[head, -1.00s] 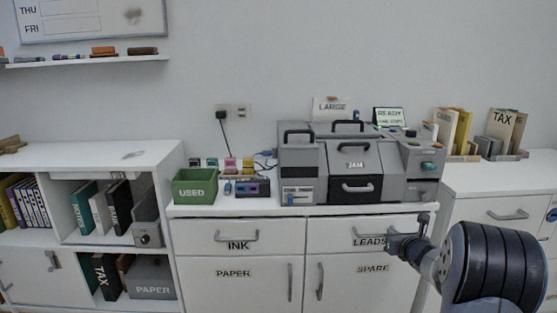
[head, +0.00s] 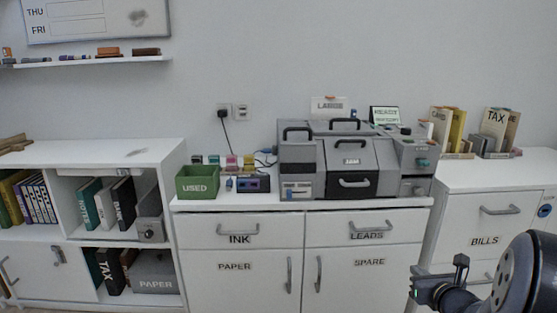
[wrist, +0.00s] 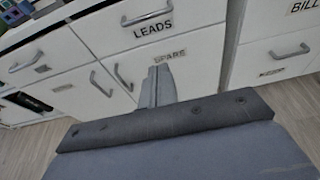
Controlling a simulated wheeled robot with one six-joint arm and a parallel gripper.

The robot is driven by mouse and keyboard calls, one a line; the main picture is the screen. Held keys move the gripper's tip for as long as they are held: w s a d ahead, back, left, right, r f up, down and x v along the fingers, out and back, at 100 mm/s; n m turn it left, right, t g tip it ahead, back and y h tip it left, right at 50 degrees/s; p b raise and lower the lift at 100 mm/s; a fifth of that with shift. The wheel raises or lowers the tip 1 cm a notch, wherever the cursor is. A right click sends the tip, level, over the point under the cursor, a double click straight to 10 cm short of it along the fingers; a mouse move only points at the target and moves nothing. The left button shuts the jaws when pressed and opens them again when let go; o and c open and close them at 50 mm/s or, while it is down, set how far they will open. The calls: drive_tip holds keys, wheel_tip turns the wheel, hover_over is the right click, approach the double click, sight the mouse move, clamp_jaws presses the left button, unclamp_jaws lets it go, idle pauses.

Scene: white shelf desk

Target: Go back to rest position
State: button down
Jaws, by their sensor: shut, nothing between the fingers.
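My gripper (head: 459,268) is at the lower right of the head view, in front of the right-hand cabinet. In the wrist view its fingers (wrist: 158,84) are together, with nothing between them. They point toward the white drawer fronts and stand apart from them. The LEADS drawer (wrist: 150,24) and the SPARE door (wrist: 185,60) lie beyond the fingers in that view.
A grey printer (head: 350,165) and a green USED bin (head: 198,182) stand on the white desk (head: 330,212). An open shelf unit (head: 172,160) is at left. The BILLS cabinet (head: 515,225) is near my arm at right. Wooden floor (wrist: 30,150) shows below.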

drive_tip(key=shift+s, duration=1.55)
drive_tip(key=shift+a+p, duration=0.1)
drive_tip(key=shift+p, duration=0.2)
